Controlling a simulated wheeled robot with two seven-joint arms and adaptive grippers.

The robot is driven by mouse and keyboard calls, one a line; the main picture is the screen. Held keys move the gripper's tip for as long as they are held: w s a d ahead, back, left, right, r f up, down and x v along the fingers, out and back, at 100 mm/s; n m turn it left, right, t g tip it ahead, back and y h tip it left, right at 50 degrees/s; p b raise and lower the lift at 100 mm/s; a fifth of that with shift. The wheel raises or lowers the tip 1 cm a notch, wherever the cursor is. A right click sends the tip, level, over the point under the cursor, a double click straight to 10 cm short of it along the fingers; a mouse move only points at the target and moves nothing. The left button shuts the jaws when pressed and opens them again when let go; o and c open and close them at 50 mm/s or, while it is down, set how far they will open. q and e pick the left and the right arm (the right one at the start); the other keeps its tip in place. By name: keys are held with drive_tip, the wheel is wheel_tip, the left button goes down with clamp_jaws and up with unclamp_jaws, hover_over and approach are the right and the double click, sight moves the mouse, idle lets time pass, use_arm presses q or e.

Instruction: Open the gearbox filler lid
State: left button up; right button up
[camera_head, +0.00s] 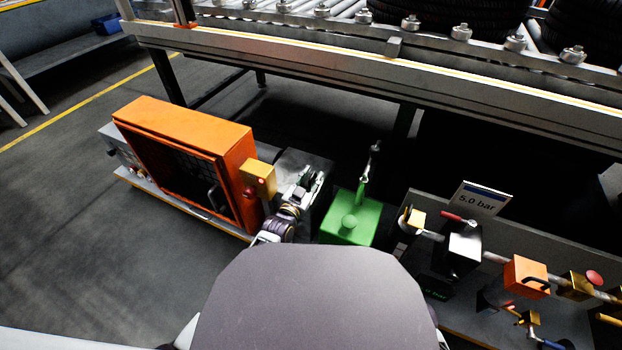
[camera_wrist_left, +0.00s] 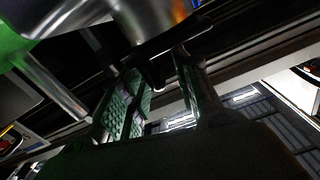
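The green gearbox-like housing (camera_head: 338,235), with a round green knob on top, stands low near the middle of the head view. Part of a green surface also shows at the left of the left wrist view (camera_wrist_left: 10,45). My left gripper (camera_head: 307,182) is just left of the housing. In the left wrist view its two padded fingers (camera_wrist_left: 160,95) are spread apart. A dark flat plate with a short tab (camera_wrist_left: 155,72) lies at the gap, under a shiny metal cylinder (camera_wrist_left: 150,22). I cannot tell whether the fingers touch it, or make out the filler lid clearly. My right gripper is out of view.
An orange open-fronted cabinet (camera_head: 186,133) with a yellow box (camera_head: 258,179) stands to the left. A thin upright lever (camera_head: 368,165) rises behind the green housing. Valves, pipes and a "5.0 bar" sign (camera_head: 481,198) are at right. The conveyor (camera_head: 330,62) runs across behind.

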use_arm(q)
clamp_jaws()
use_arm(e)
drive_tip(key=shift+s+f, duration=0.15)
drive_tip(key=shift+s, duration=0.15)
use_arm(q)
drive_tip(key=shift+w+a+r, duration=0.1)
drive_tip(key=shift+w+a, duration=0.05)
drive_tip(key=shift+a, duration=0.05)
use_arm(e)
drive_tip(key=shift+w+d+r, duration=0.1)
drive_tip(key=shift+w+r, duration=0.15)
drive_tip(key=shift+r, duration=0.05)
